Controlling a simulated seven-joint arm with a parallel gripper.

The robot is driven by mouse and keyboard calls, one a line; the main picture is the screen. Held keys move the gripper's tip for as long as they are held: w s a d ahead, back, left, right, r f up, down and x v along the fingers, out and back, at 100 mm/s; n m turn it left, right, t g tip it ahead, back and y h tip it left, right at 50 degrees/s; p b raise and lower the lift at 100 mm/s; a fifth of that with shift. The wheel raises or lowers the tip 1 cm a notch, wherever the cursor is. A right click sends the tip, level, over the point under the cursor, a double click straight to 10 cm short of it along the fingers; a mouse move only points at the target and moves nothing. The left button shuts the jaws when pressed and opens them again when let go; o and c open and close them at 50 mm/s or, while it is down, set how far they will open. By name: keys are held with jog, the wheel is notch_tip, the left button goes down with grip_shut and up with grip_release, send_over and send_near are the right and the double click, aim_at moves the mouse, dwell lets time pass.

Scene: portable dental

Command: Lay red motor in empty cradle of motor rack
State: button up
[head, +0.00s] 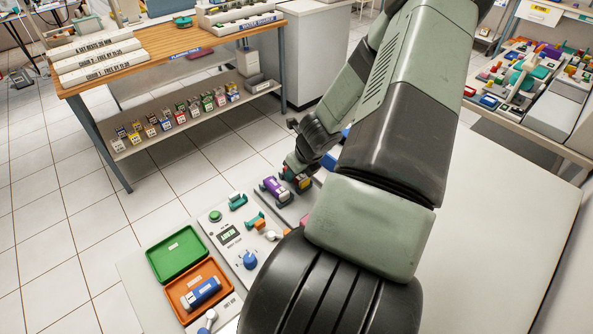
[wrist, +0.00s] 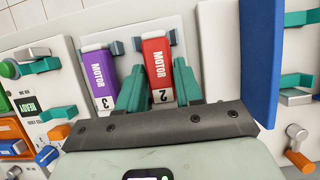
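The red motor (wrist: 156,62), marked MOTOR 2, lies between the two teal fingers of my gripper (wrist: 160,84) in the wrist view. A finger is close against each side of it, and the gripper looks shut on it. The motor lies over the pale rack panel (wrist: 185,28), with a grey bracket by its far end; whether it rests fully in a cradle I cannot tell. The purple motor (wrist: 99,76), marked MOTOR 3, sits in the rack just to its left. In the head view my gripper (head: 300,174) is partly hidden by my arm, beside the purple motor (head: 274,191). No empty cradle shows clearly.
A blue upright panel (wrist: 260,60) stands close right of my gripper. A control panel with a green display (head: 229,236) lies left of the rack. A green tray (head: 178,274) and an orange tray (head: 180,292) holding a blue item are farther left. A wooden bench (head: 165,48) stands behind.

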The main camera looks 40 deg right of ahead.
jog(key=o, duration=0.4)
jog(key=v, duration=1)
jog(key=shift+r, duration=0.4)
jog(key=shift+s, duration=0.1)
jog(key=w+a+r+n, duration=0.3)
jog(key=a+r+n, duration=1.45)
jog(key=n, duration=0.25)
jog(key=s+a+r+n+t, duration=0.1)
jog(key=s+a+r+n, duration=0.9)
jog(key=s+r+n, duration=0.3)
jog(key=s+n, duration=0.1)
jog(key=n, duration=0.2)
jog(key=shift+s+a+n, duration=0.2)
jog(key=shift+s+n, duration=0.1)
jog(key=shift+s, duration=0.1)
